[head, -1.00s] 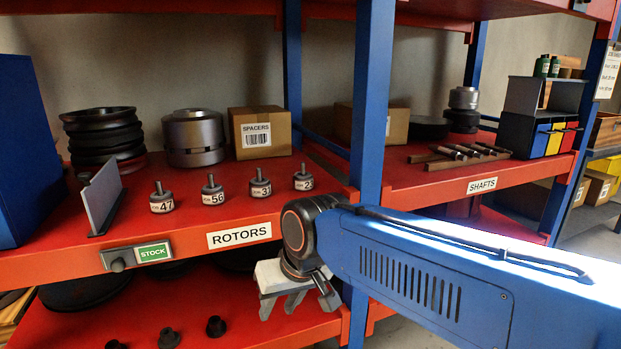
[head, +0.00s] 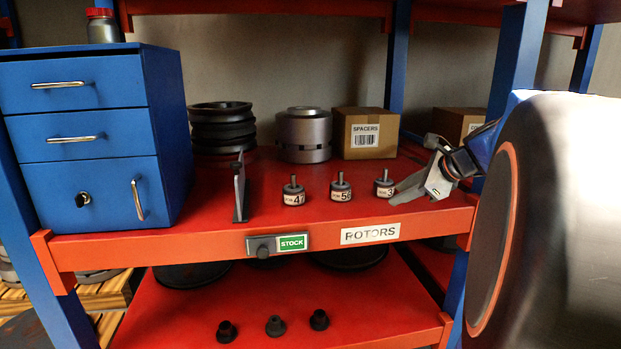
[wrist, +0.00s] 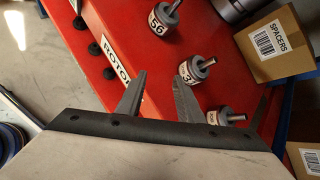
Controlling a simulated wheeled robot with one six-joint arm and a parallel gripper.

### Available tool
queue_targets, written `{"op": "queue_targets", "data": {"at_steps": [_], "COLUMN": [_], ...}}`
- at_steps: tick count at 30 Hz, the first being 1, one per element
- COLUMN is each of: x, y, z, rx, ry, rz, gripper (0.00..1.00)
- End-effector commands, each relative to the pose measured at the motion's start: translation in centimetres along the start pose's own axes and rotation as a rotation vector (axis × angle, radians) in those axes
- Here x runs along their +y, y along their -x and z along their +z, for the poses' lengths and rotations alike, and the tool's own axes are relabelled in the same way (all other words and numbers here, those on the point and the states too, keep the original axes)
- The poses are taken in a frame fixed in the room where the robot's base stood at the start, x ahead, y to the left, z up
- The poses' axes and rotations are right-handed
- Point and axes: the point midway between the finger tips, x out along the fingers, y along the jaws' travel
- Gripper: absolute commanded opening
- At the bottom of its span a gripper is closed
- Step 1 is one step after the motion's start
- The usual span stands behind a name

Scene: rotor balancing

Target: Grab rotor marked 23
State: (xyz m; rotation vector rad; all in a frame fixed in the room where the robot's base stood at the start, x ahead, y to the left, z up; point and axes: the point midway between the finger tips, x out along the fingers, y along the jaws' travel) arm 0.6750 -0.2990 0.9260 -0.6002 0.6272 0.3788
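Several small grey rotors with upright stems stand in a row on the red shelf. In the head view I read 47 (head: 293,192), 56 (head: 340,188) and a label starting with 3 (head: 383,185). The rightmost rotor (wrist: 224,117) shows in the wrist view, its number unreadable; in the head view it is hidden behind my gripper. No label reads fully as 23. My gripper (head: 413,187) is open and empty at the right end of the row. In the wrist view its fingers (wrist: 161,74) are apart, one tip near the rotor starting with 3 (wrist: 195,68).
A spacers box (head: 364,133), a metal cylinder (head: 304,135) and black rings (head: 221,128) stand behind the rotors. An upright grey plate (head: 239,188) and a blue drawer cabinet (head: 95,138) are at left. A blue post (head: 515,60) rises at right.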

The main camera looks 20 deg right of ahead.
Motion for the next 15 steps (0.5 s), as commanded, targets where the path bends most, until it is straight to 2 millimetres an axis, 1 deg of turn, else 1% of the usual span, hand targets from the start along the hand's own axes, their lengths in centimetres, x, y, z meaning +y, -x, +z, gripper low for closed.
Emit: {"op": "queue_targets", "data": {"at_steps": [1,3,6,9,10,12,15], "x": [-2.2,-5.0,-8.7,-11.4,-12.1,-13.4,-14.4], "y": [0.8,1.9,3.7,5.3,5.8,6.7,7.4], "z": [-1.1,-2.2,-4.0,-5.6,-5.9,-6.7,-7.4], "rx": [-0.012,-0.040,-0.084,-0.125,-0.136,-0.158,-0.178], "ry": [-0.094,-0.223,-0.389,-0.520,-0.551,-0.609,-0.662], "rz": [-0.037,-0.086,-0.150,-0.201,-0.213,-0.237,-0.257], "gripper": [0.34,0.34,0.34,0.34,0.34,0.34,0.34]}}
